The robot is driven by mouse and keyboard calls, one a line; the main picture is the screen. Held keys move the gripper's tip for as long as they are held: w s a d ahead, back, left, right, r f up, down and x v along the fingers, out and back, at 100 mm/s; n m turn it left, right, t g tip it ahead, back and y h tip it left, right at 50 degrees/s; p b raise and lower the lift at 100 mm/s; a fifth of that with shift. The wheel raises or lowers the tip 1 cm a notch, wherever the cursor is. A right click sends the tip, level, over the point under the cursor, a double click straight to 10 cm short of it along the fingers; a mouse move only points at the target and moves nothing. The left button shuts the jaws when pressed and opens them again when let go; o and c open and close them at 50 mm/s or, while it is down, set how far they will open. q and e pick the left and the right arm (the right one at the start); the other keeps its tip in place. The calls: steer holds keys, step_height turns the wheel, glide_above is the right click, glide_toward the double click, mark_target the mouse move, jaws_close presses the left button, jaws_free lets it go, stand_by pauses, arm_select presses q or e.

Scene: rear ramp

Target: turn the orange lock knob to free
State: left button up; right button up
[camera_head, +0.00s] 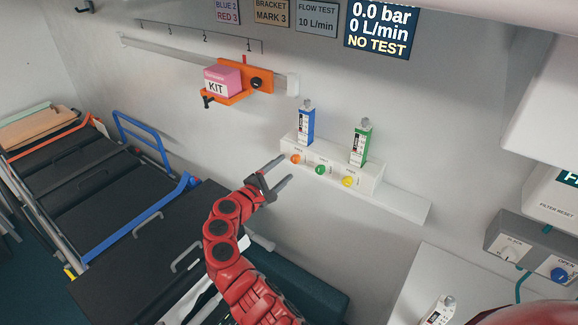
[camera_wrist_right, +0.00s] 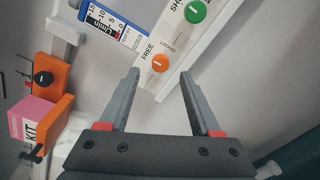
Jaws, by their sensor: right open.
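The orange lock knob (camera_head: 296,159) is at the left end of a white block on the wall. In the right wrist view the orange knob (camera_wrist_right: 160,63) has a pale mark on its face, with the labels FREE and LOCKED beside it. I cannot tell surely which label the mark points to. My right gripper (camera_head: 284,170) is open and empty, just left of and below the knob, its fingers pointing toward the block. In the wrist view the knob appears between the open fingertips (camera_wrist_right: 160,75), apparently beyond them. My left gripper is not in view.
Green (camera_head: 320,169) and yellow (camera_head: 348,181) knobs sit right of the orange one. Blue (camera_head: 306,126) and green (camera_head: 361,142) gauges stand on the block. An orange bracket (camera_head: 258,72) with a pink kit box (camera_head: 222,80) hangs on a rail. A stretcher (camera_head: 110,190) stands left.

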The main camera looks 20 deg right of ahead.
steer(key=b+v, duration=0.2)
steer(key=v, duration=1.1)
steer(key=shift+b, duration=0.3)
steer(key=shift+w, duration=0.1)
